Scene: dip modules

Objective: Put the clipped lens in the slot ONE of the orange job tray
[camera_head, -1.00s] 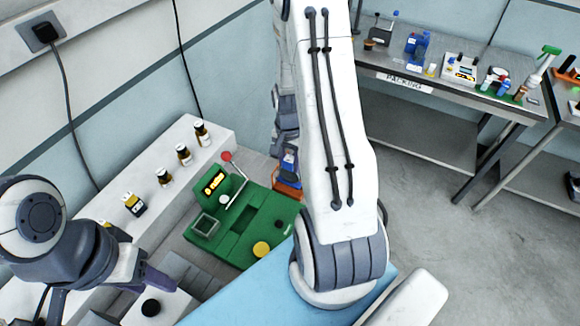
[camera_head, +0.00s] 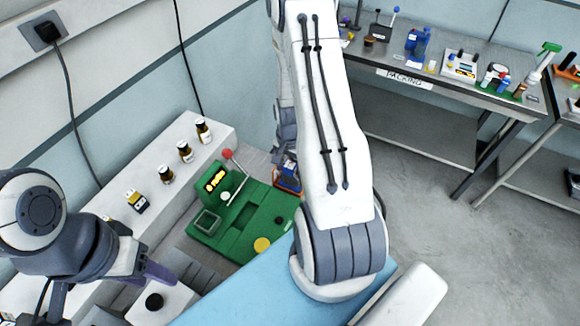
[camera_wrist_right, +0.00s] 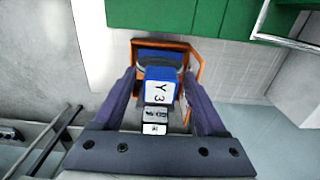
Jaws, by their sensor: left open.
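A blue piece with a white face marked "Y 3" (camera_wrist_right: 160,90) sits between the fingers of my right gripper (camera_wrist_right: 160,75) in the right wrist view. I take it for the clipped lens; its lens shape cannot be made out. The fingers appear shut on it. The orange job tray (camera_wrist_right: 198,70) is directly beyond it, with its slots mostly hidden. In the head view the orange tray (camera_head: 288,188) shows beside my right arm, with the right gripper just above it. My left gripper (camera_head: 155,275) is open at the lower left, away from the tray.
A green fixture (camera_head: 245,225) with a red-knobbed lever stands left of the tray. Several dark bottles (camera_head: 185,152) line the white ledge behind. A black round knob (camera_head: 153,301) is near my left gripper. The packing bench (camera_head: 440,80) is far right.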

